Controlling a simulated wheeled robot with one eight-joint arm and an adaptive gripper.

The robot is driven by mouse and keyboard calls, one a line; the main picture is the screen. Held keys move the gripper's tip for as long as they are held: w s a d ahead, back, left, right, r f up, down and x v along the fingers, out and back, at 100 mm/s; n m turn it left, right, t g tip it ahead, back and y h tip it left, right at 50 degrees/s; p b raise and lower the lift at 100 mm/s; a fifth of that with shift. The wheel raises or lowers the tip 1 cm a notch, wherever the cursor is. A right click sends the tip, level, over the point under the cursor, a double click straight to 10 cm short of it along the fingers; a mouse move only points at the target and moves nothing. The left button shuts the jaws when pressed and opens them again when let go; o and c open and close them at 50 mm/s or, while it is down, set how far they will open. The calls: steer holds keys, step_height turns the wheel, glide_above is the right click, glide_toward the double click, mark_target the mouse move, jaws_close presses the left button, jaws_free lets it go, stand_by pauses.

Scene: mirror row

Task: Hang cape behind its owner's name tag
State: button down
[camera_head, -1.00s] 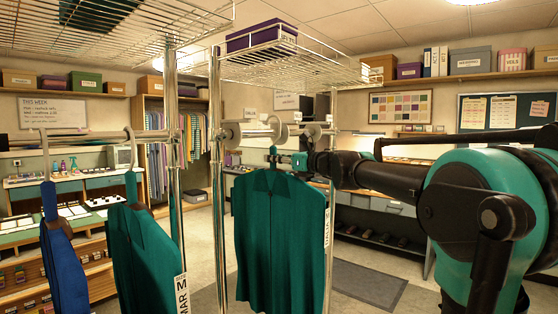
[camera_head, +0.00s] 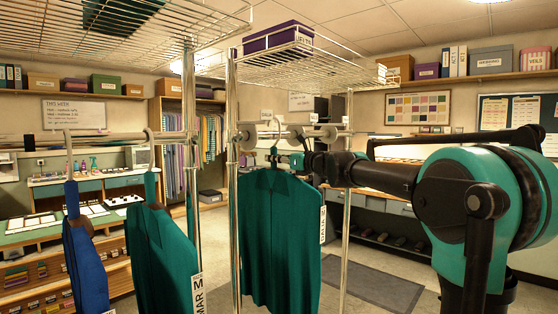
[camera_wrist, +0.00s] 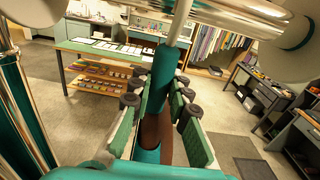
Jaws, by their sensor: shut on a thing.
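A green cape (camera_head: 278,240) hangs upright on its hanger from my gripper (camera_head: 297,161), with a vertical white tag whose lettering I cannot read surely. In the wrist view, my gripper (camera_wrist: 158,130) has its padded fingers on either side of the hanger's neck (camera_wrist: 150,142), shut on it. The metal hook rises above the fingers, close to the rail and its pale round discs (camera_head: 271,131). Whether the hook touches the rail is unclear. Another green cape (camera_head: 162,250), tagged "MAR M", and a blue cape (camera_head: 84,262) hang from the rail (camera_head: 110,137) at left.
Chrome posts (camera_head: 234,190) stand beside the held cape, with a wire shelf (camera_head: 300,66) above carrying a purple box (camera_head: 277,37). A work table (camera_head: 60,228) is at left and a floor mat (camera_head: 372,285) at right. Open floor lies between.

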mark_target(276, 168)
steer(key=shift+w+f, duration=0.1)
steer(key=shift+f, duration=1.6)
steer(key=c, duration=1.4)
jaws_free()
steer(key=shift+o, duration=0.6)
steer(key=o, duration=0.6)
steer(key=shift+c, duration=0.2)
steer(key=shift+v, duration=6)
